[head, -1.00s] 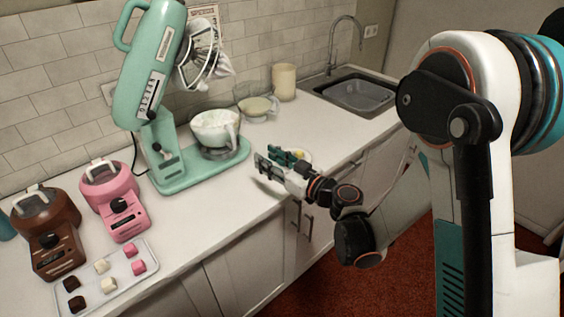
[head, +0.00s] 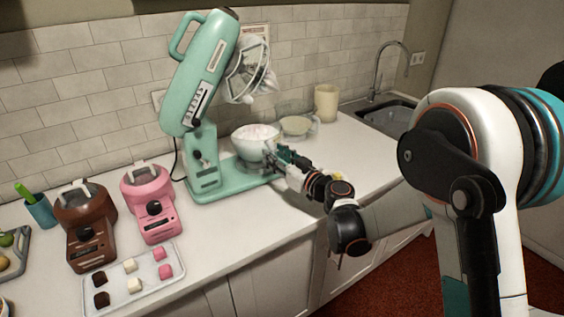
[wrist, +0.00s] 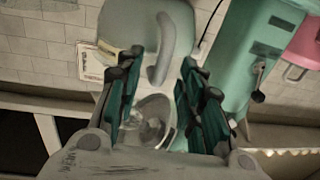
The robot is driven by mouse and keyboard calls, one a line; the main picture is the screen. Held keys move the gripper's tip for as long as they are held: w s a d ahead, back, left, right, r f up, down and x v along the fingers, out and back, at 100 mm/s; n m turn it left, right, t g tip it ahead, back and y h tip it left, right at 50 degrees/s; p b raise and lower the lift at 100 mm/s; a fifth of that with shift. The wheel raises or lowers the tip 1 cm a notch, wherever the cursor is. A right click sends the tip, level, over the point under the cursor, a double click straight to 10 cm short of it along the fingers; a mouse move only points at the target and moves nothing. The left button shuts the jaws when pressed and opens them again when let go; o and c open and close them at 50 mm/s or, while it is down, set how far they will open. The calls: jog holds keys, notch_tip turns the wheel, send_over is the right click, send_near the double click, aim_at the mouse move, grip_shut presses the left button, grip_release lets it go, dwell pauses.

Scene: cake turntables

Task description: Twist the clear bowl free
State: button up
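The clear bowl (head: 250,143), with pale contents, sits on the base of the mint-green stand mixer (head: 205,90). The mixer head is tilted up, with a whisk (head: 245,75) coated in white above the bowl. My gripper (head: 280,157) is at the bowl's right front side. The wrist view appears roughly upside down. There the open fingers (wrist: 155,95) stand apart, with the bowl's curved handle (wrist: 165,52) between and ahead of them. I cannot tell whether either finger touches the handle. In the head view the gripper hides the handle.
Another see-through bowl (head: 297,126) and a cream canister (head: 326,103) stand behind, near the sink (head: 388,113). Pink (head: 150,200) and brown (head: 88,225) machines and a tray of sweets (head: 120,297) are at left.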

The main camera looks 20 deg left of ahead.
jog(key=shift+c, duration=0.2)
grip_shut()
jog(key=shift+w+d+n+g+y, duration=0.5)
jog(key=shift+w+d+n+g, duration=0.15)
jog(key=shift+g, duration=0.35)
jog(key=shift+w, duration=0.1)
jog(key=shift+w+d+n+g+y+b, duration=0.45)
jog(key=shift+w+n+g, duration=0.3)
jog(key=shift+g, duration=0.25)
